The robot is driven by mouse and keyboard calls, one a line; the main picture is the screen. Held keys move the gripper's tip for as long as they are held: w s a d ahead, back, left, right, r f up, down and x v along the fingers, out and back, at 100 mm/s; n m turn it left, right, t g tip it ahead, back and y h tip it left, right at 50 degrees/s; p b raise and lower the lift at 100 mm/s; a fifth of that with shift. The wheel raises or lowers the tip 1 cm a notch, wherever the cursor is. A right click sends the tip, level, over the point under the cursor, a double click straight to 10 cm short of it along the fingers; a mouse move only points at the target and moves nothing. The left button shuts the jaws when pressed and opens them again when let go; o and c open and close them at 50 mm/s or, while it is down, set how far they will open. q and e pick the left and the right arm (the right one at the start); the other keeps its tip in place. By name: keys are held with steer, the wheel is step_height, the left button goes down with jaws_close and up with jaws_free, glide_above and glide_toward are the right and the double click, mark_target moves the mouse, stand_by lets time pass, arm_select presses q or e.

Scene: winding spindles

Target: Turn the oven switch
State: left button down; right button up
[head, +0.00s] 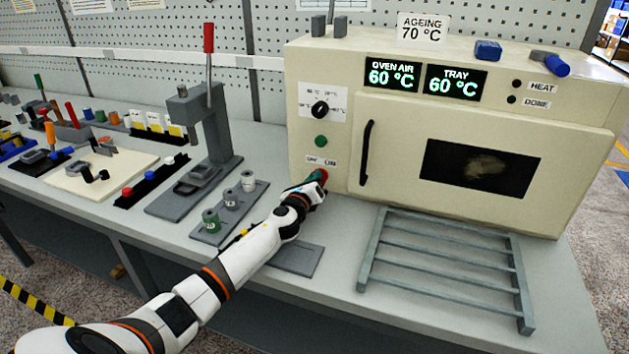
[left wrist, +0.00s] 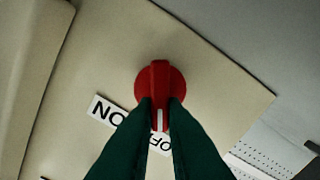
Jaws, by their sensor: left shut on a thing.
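The oven (head: 400,120) is a cream box on the bench. Its red switch (left wrist: 160,88) is low on the front panel, beside a white OFF/ON label (left wrist: 103,110). In the left wrist view the switch's white mark points down the picture, toward the OFF side of the label. My left gripper (left wrist: 161,108) has its two dark green fingers shut on the red switch's grip bar. In the head view my left gripper (head: 318,185) largely covers the switch, and a bit of red (head: 323,175) shows. My right gripper is not in view.
A black dial (head: 320,109) and a green button (head: 321,141) sit above the switch. A grey rack (head: 445,254) stands before the oven door. Spools on a grey base (head: 212,221) and a lever press (head: 213,115) stand to the left.

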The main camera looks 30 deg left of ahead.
arm_select(q)
steer(key=shift+n, duration=0.4)
steer(key=c, duration=1.5)
jaws_free()
steer(key=v, duration=1.2)
steer(key=shift+f, duration=0.1)
